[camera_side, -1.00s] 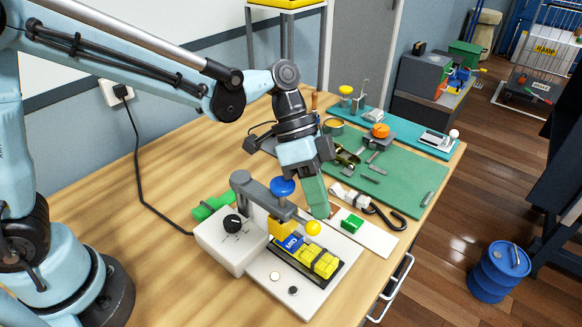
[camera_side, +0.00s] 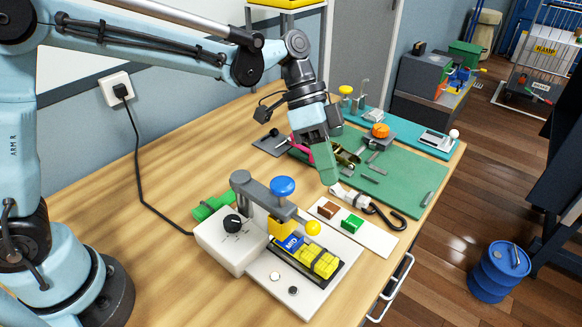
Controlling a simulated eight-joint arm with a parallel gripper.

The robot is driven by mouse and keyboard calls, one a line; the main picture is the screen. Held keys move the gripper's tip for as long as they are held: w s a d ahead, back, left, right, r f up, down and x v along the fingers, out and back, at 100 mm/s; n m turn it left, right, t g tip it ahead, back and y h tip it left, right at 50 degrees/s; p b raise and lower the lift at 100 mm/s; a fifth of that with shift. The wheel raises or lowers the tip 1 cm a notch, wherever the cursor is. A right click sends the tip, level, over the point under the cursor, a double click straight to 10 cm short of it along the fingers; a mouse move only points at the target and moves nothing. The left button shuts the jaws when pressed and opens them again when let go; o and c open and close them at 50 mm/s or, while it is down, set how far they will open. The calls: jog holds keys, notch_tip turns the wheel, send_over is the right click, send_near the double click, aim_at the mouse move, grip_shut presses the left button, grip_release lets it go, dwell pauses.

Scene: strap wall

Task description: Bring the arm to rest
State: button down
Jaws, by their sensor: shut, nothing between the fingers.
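My gripper (camera_side: 328,177) is at the end of my arm, pointing down over the near left edge of the green mat (camera_side: 405,180). Its greenish fingers are together with nothing between them. The fingertips show just above and beside the white strap roll (camera_side: 345,196) with its black hook (camera_side: 393,217); I cannot tell whether they touch it. Part of the mat and the tools behind the gripper are hidden.
A white strip holds a brown block (camera_side: 328,208) and a green block (camera_side: 352,223). The wooden table (camera_side: 100,195) is clear at left.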

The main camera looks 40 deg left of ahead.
jog(key=w+d+v, duration=0.1)
jog(key=v, duration=0.6)
jog(key=s+a+f+n+t+y, duration=0.2)
jog(key=s+a+n+t+y, duration=0.1)
jog(key=s+a+n, duration=0.3)
jog(key=s+a+f+n+t+y, duration=0.3)
jog(key=s+a+n+t, duration=0.3)
jog(key=a, duration=0.4)
jog(key=shift+a+y, duration=0.25)
jog(key=shift+y, duration=0.05)
